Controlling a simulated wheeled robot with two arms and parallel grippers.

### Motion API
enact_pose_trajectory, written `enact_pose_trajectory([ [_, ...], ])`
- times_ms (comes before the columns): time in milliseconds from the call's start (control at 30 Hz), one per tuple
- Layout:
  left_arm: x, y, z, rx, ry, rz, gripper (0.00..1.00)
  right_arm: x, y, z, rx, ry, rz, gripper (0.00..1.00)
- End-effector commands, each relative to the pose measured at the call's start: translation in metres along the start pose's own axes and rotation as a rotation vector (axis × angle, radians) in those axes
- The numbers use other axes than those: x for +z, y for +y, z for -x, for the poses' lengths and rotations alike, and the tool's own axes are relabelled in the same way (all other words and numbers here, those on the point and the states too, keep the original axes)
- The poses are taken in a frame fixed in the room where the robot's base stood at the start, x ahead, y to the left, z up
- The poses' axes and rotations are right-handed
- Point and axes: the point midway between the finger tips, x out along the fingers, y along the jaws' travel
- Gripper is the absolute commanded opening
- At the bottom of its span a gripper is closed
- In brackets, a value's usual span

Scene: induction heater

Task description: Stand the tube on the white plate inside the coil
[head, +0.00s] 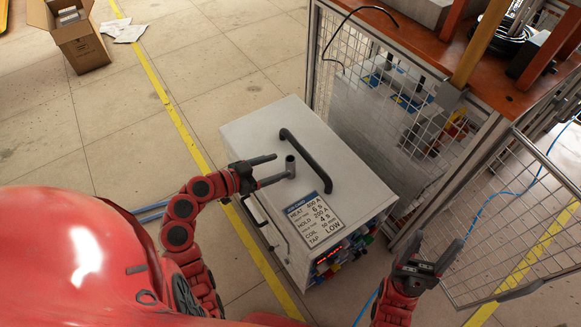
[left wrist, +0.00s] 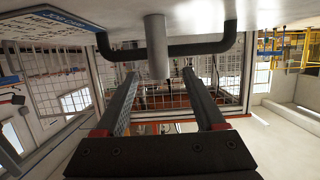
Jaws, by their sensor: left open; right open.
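A grey tube (head: 291,165) stands upright on the white top of the heater box (head: 250,130), left of its black handle. My left gripper (head: 281,166) is open beside the tube, with its fingers pointing at it. In the left wrist view, which looks upside down, the tube (left wrist: 157,45) shows between the two finger tips, with no clear contact. My right gripper (head: 436,243) is open and empty, off the box's right front corner. I cannot make out the coil or the white plate in either view.
The black handle (head: 308,158) arches close to the tube on its right. A job card (head: 314,216) lies on the box's front. A mesh cage (head: 400,115) with an orange-brown top stands at the right. A cardboard box (head: 78,38) sits far left.

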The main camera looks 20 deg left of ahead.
Motion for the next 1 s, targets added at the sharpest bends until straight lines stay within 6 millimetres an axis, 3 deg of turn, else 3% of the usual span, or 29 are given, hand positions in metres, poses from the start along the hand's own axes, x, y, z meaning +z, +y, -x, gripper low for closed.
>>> enact_pose_trajectory([
  [167,0.001,0.002,-0.014,0.004,-0.001,-0.002,0.71,0.0,0.0,0.002,0.0,0.0,0.0,0.66],
  [400,0.004,0.002,-0.05,0.002,-0.001,0.0,0.71,0.001,0.0,0.005,0.0,0.0,0.0,0.66],
  [700,0.004,0.002,-0.056,-0.001,0.0,0.001,0.71,0.001,0.0,0.005,0.0,0.0,0.0,0.66],
  [1000,0.004,0.002,-0.056,-0.001,0.0,0.0,0.19,0.001,0.0,0.005,0.0,0.0,0.0,0.66],
])
